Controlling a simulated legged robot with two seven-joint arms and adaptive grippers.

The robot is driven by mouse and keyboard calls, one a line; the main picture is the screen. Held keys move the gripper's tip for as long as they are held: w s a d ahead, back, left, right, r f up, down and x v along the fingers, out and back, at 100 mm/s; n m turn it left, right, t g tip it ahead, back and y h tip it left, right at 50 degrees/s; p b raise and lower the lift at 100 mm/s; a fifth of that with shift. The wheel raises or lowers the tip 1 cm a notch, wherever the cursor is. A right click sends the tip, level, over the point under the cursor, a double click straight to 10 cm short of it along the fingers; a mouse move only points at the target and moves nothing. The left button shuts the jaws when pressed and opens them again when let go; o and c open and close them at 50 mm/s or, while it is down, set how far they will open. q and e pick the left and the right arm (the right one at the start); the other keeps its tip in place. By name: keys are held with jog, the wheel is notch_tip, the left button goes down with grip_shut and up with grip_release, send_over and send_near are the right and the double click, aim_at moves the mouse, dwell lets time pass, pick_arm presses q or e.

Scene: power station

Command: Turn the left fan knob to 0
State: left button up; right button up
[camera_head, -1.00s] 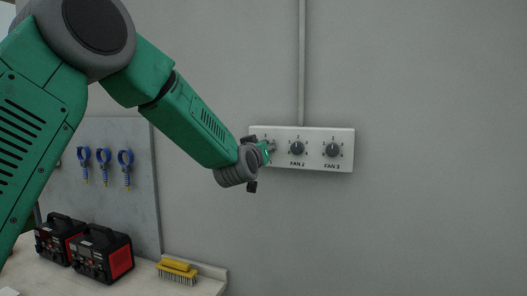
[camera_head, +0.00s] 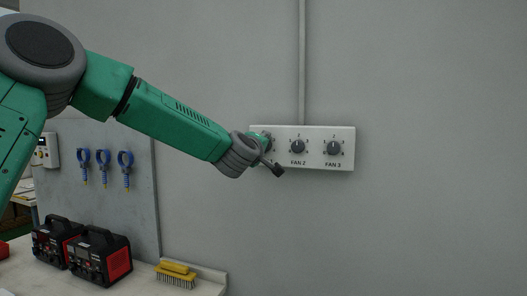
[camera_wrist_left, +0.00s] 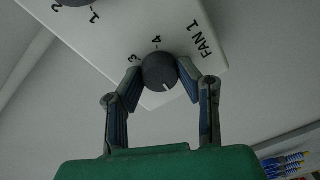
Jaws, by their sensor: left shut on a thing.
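The white fan panel (camera_head: 317,163) is fixed to the grey wall. The left knob, FAN 1 (camera_wrist_left: 159,72), is dark grey and round with a short white line pointing down toward my palm in the left wrist view. The numbers 3 and 4 show on its far side; its other numbers are hidden. My left gripper (camera_wrist_left: 160,75) is shut on this knob, one finger on each side. In the head view my left gripper (camera_head: 266,142) covers the knob at the panel's left end. My right gripper is not in view.
The FAN 2 knob (camera_head: 298,146) and FAN 3 knob (camera_head: 334,148) sit to the right. A conduit (camera_head: 302,60) rises from the panel. Below left, a bench (camera_head: 215,285) holds two red-black units (camera_head: 100,257) and a yellow brush (camera_head: 176,272). Wall to the right is clear.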

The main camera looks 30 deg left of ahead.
pick_arm(q)
jog(key=n+b, duration=0.1)
jog(key=n, duration=0.3)
jog(key=f+n+b, duration=0.1)
jog(key=n, duration=0.1)
jog(key=shift+h+b, duration=0.35)
jog(key=shift+h, duration=0.05)
jog(key=shift+n, duration=0.3)
jog(key=o, duration=1.1)
jog(key=shift+o, duration=0.2)
jog(key=shift+w+a+r, duration=0.1)
jog(key=shift+w, duration=0.1)
jog(key=shift+r, duration=0.1)
jog(key=v, duration=1.1)
jog(key=shift+s, duration=0.4)
